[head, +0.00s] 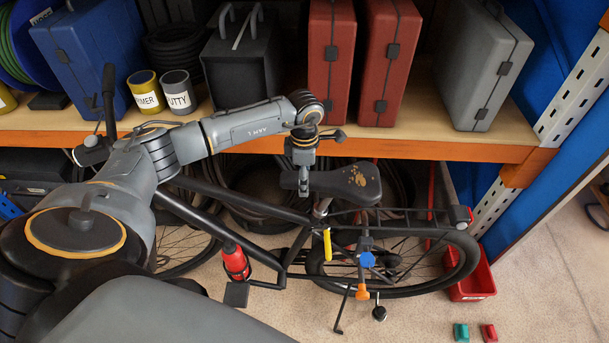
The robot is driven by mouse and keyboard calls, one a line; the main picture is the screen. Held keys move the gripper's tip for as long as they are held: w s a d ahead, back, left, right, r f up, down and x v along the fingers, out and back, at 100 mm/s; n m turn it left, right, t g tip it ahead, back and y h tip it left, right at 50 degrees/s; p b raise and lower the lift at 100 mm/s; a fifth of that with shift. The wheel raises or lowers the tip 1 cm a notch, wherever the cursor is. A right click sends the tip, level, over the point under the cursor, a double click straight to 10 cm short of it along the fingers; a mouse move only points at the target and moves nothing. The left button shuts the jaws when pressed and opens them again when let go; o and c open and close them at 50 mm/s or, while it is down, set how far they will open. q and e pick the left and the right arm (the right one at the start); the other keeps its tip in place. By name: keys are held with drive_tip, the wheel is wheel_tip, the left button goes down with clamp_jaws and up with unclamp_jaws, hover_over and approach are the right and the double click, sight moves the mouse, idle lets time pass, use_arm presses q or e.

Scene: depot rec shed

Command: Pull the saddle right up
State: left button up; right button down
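A black bicycle saddle (345,184) with a worn tan patch on top is on the bike in front of the shelf. The seat post (321,207) shows as a short grey length under it, going down into the dark frame (264,205). A yellow lever-like piece (327,245) is just below, near the seat tube. My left gripper (304,188) points down at the narrow nose of the saddle, with a finger overlapping its near side. The far finger is hidden, so I cannot tell whether it grips the saddle. My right gripper is out of view.
The wooden shelf (420,138) with an orange edge runs behind the saddle, carrying red cases (331,60) and a grey case (484,70). A red bottle (236,262) is on the frame. A red bin (474,284) stands by the rear wheel.

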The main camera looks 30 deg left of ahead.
use_arm(q)
clamp_jaws()
drive_tip(key=r+p, duration=0.1)
drive_tip(key=r, duration=0.2)
drive_tip(key=w+d+r+p, duration=0.1)
drive_tip(key=r, duration=0.2)
drive_tip(key=d+r+p, duration=0.1)
drive_tip(key=r, duration=0.2)
drive_tip(key=shift+w+d+r, duration=0.25)
drive_tip(key=shift+w+r, duration=0.05)
drive_tip(key=shift+r, duration=0.05)
drive_tip(key=shift+w+a, duration=0.1)
drive_tip(key=shift+w, duration=0.1)
drive_tip(key=shift+c, duration=1.6)
unclamp_jaws()
drive_tip(key=o, duration=0.3)
drive_tip(key=shift+s, duration=0.2)
